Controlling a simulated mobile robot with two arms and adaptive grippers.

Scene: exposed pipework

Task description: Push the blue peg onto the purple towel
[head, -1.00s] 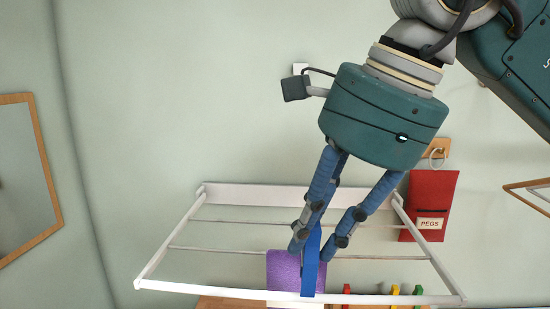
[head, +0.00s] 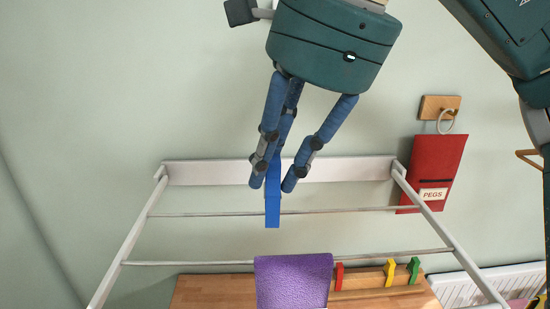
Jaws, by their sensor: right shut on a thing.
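The blue peg (head: 272,207) is a flat upright strip held between the fingertips of my right gripper (head: 272,183). The gripper is shut on its upper part, and the lower end sticks out below. The purple towel (head: 293,280) hangs on a thin rod of the white drying rack (head: 280,171), in the lower middle of the head view. In the picture the peg's lower end is above the towel's top edge, with a visible gap between them. The towel's lower part is cut off by the frame. My left gripper is not in view.
Red (head: 339,277), yellow (head: 389,272) and green (head: 413,270) pegs stand along a wooden surface (head: 215,290) below the rack. A red bag labelled PEGS (head: 434,170) hangs from a wall hook (head: 440,107) at right. A white radiator (head: 490,284) is at lower right.

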